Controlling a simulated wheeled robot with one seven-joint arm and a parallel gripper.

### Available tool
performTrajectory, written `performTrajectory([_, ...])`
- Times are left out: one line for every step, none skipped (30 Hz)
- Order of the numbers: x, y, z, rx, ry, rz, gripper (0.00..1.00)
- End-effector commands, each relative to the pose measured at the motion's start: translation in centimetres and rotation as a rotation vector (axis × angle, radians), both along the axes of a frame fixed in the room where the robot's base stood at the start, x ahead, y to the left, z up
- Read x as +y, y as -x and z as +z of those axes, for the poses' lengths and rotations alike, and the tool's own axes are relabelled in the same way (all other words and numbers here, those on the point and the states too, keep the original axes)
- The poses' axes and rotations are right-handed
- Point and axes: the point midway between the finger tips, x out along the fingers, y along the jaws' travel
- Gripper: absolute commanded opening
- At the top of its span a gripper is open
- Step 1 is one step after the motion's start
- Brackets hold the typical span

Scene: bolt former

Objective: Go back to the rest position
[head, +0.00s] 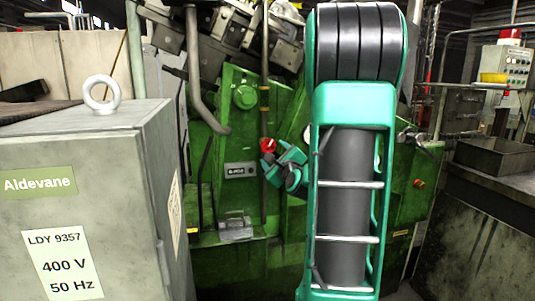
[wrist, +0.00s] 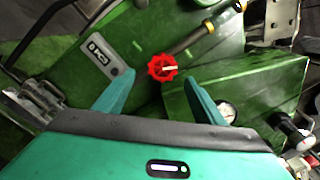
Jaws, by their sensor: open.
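My gripper (head: 274,163) is in front of the green machine (head: 236,95) in the head view, partly hidden behind my own arm. In the wrist view my gripper (wrist: 160,82) has its two teal fingers spread apart with nothing between them. A red knob (wrist: 162,67) with a pale pointer mark shows just beyond the fingertips, in line with the gap. The same red knob (head: 268,145) shows in the head view, right by the fingers. I cannot tell the exact distance between knob and fingertips.
A grey cabinet (head: 85,150) with a lifting ring (head: 101,95) stands close on the left. A pipe with a yellow fitting (wrist: 205,28) runs by the knob. A pressure gauge (wrist: 227,113) sits to its right. A metal bin (head: 495,155) is at the far right.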

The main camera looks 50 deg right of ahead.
Motion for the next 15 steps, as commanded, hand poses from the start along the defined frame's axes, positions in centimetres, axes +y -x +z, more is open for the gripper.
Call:
performTrajectory([0.3,0.6,0.0,0.000,0.000,-0.001,0.64])
performTrajectory([0.5,0.8,0.0,0.000,0.000,-0.001,0.64])
performTrajectory([0.6,1.1,0.0,0.000,-0.001,-0.001,0.64])
performTrajectory([0.8,1.2,0.0,0.001,0.000,-0.001,0.64])
performTrajectory([0.9,1.4,0.0,0.001,0.000,-0.001,0.64])
performTrajectory([1.0,1.5,0.0,0.000,0.000,0.000,0.64])
performTrajectory([1.0,1.5,0.0,0.001,0.000,0.001,0.64])
performTrajectory([1.0,1.6,0.0,0.001,0.000,0.001,0.64])
performTrajectory([1.1,1.6,0.0,0.001,0.000,0.001,0.64])
performTrajectory([1.1,1.6,0.0,0.001,0.000,0.001,0.64])
performTrajectory([1.1,1.6,0.0,0.001,0.000,0.001,0.64])
performTrajectory([1.1,1.6,0.0,0.001,0.000,0.001,0.64])
performTrajectory([1.1,1.6,0.0,0.001,0.000,0.001,0.64])
performTrajectory([1.0,1.6,0.0,0.001,0.000,0.001,0.64])
performTrajectory([1.0,1.6,0.0,0.001,0.000,0.001,0.64])
